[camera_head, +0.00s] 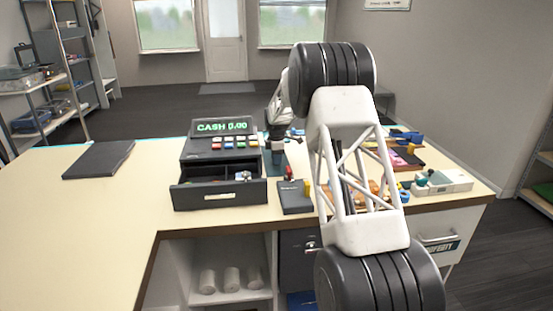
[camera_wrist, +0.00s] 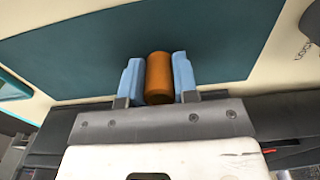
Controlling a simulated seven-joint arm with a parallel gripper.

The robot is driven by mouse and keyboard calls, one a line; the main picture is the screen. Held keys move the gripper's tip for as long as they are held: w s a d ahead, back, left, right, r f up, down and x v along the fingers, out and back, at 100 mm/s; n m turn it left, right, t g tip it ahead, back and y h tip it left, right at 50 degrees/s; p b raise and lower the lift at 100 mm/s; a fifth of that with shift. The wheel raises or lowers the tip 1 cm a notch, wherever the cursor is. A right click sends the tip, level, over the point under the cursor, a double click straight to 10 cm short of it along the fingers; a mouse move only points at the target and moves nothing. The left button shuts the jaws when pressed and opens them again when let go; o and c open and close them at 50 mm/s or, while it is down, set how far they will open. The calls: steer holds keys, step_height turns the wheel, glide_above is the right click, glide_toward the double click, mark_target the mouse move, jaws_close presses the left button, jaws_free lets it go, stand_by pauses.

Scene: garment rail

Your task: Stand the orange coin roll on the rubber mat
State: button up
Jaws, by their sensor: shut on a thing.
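The orange coin roll (camera_wrist: 158,79) is between the two light-blue fingers of my gripper (camera_wrist: 158,70) in the wrist view. My gripper is shut on it, with one finger along each side. A dark teal mat (camera_wrist: 90,62) spreads behind the roll and fingers, on a pale surface. I cannot tell whether the roll's far end touches the mat or hangs above it. In the head view my gripper (camera_head: 277,158) points down just right of the cash register, partly behind my arm. The roll cannot be made out there.
The cash register (camera_head: 222,142) has its drawer (camera_head: 220,194) pulled out. A dark flat slab (camera_head: 98,160) lies at the left, with bare tabletop around it. A small dark box (camera_head: 295,197) stands right of the drawer. Several small items and a pale tray (camera_head: 443,182) crowd the right side.

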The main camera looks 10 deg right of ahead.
steer(key=shift+f, duration=0.1)
steer(key=o, duration=1)
step_height(320, 180, up, 12)
steer(key=shift+r, duration=0.15)
stand_by(0.6)
